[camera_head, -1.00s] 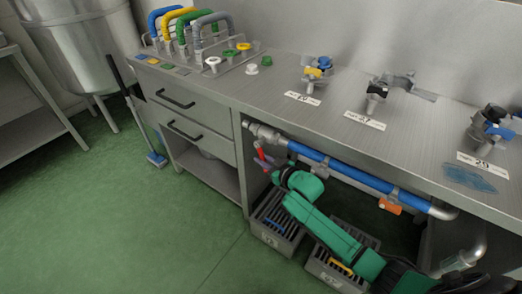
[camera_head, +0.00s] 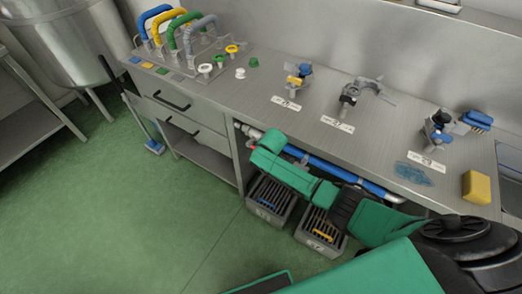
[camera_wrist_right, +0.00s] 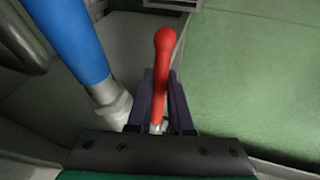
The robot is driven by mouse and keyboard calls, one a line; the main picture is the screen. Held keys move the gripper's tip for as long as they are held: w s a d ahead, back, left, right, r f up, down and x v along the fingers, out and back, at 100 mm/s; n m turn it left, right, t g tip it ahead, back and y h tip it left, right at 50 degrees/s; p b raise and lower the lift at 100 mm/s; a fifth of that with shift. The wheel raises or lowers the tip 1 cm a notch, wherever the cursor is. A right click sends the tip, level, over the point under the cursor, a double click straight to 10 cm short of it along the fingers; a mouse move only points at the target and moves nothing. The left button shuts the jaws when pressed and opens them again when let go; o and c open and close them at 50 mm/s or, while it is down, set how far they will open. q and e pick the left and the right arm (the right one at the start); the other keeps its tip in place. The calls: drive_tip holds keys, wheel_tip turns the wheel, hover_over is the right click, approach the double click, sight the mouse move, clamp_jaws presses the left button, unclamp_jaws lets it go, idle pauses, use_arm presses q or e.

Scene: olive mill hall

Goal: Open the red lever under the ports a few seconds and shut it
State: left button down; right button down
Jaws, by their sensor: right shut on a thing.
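The red lever (camera_wrist_right: 164,55) stands between the two dark fingers of my right gripper (camera_wrist_right: 161,74) in the right wrist view, and the gripper is shut on it. Its rounded red end sticks out past the fingertips. The blue pipe (camera_wrist_right: 75,35) runs aslant left of the lever; in the head view the pipe (camera_head: 335,171) lies under the counter's front edge. There my green right arm covers the lever and gripper. The ports (camera_head: 348,97) stand on the steel counter (camera_head: 255,95) beside number labels. My left gripper is not in view.
Two grey slatted crates (camera_head: 271,200) (camera_head: 321,232) stand on the floor below the pipe. A drawer unit (camera_head: 187,115) is to the left. A yellow sponge (camera_head: 477,187) and a blue brush (camera_head: 479,119) lie at the counter's right.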

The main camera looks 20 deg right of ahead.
drive_tip(key=shift+s+d+r+g+h+p, duration=0.15)
drive_tip(key=shift+r+g+h+p, duration=0.15)
drive_tip(key=shift+r+g+h, duration=0.4)
drive_tip(key=shift+f, duration=0.15)
drive_tip(key=c, duration=0.8)
unclamp_jaws()
